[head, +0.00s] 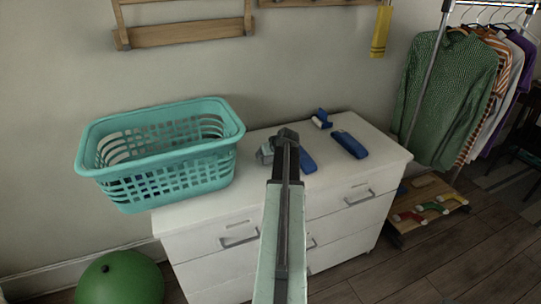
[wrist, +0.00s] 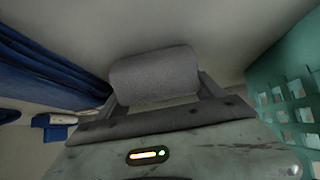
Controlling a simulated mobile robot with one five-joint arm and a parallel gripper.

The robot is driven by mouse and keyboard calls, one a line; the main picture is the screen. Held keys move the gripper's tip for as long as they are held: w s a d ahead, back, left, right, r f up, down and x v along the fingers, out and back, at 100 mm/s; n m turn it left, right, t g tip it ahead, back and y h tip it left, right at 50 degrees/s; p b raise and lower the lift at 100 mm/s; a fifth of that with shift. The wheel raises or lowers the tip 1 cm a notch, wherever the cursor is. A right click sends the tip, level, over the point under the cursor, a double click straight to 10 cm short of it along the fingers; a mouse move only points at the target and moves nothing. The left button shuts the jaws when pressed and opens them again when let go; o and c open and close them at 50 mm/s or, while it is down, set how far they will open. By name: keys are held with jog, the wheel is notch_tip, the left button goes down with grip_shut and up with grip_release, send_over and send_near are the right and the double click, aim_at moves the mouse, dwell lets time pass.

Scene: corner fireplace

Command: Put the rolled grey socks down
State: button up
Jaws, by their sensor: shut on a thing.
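The rolled grey socks (wrist: 155,75) are between the fingers of my gripper (wrist: 160,92) in the wrist view, and the gripper is shut on them. In the head view my gripper (head: 268,150) is over the top of the white chest of drawers (head: 250,210), just right of the basket. A small greyish part of the socks (head: 264,153) shows there at the left of the gripper; the arm hides the rest. I cannot tell whether the socks touch the chest's top.
A teal laundry basket (head: 160,150) stands on the chest's left part; it also shows in the wrist view (wrist: 290,85). Blue items lie right of my gripper, one close beside it (head: 307,161), another farther right (head: 349,144) and a small blue-and-white one behind (head: 321,119).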

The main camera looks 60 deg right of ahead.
jog(key=shift+f, duration=0.2)
jog(key=o, duration=1.5)
jog(key=shift+d, duration=0.1)
